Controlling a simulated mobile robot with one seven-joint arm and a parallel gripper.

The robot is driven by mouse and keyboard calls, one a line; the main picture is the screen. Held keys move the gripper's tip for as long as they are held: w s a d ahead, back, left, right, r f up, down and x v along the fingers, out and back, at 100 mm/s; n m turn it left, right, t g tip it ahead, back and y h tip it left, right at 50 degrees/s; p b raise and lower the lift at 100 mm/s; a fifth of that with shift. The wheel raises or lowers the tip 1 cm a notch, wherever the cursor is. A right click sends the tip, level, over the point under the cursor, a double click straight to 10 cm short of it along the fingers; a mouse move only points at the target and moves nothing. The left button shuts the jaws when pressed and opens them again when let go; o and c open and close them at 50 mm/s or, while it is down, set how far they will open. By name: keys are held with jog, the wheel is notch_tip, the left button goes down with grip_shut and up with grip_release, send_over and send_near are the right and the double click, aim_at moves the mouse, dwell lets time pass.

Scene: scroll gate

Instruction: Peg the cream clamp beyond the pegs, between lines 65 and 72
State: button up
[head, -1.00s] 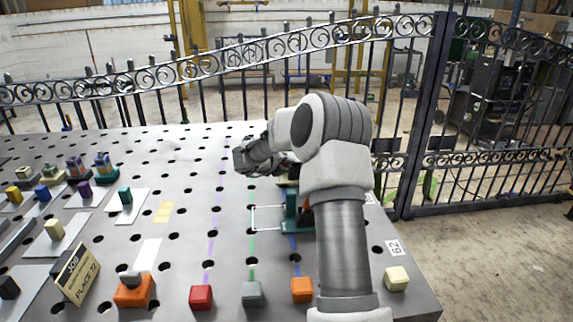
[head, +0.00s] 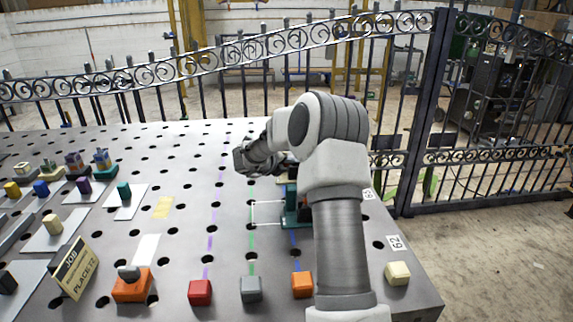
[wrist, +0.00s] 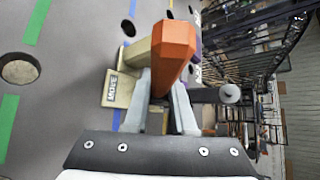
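The cream clamp (wrist: 120,88), marked MOVE and with an orange handle (wrist: 165,55), fills the middle of the wrist view. My gripper (wrist: 162,98) has its two pale fingers close on either side of the orange handle. The clamp's underside is hidden, so I cannot tell whether it touches the plate. In the head view my arm hides most of the gripper and clamp. A teal clamp (head: 291,208) stands in front, partly behind my arm, beside a white outline (head: 268,202). Labels 65 (head: 368,194) and 62 (head: 394,242) mark the plate's right edge.
The holed grey plate (head: 180,190) carries purple, green and blue lines. Red (head: 200,292), grey (head: 251,288), orange (head: 302,285) and cream (head: 397,273) blocks line the front. A JOB card (head: 75,268) stands at front left. An iron gate (head: 215,70) runs behind.

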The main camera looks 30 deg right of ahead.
jog(key=o, duration=0.5)
jog(key=shift+r, duration=0.1)
jog(key=shift+c, duration=0.2)
jog(key=shift+f, duration=0.25)
jog(key=shift+s+a+r, duration=0.15)
jog(key=shift+a+r, duration=0.15)
jog(key=shift+a, duration=0.1)
jog(key=p+v, duration=0.2)
jog(key=v, duration=1.4)
jog(key=shift+s+a+r, duration=0.2)
jog(key=shift+a, duration=0.05)
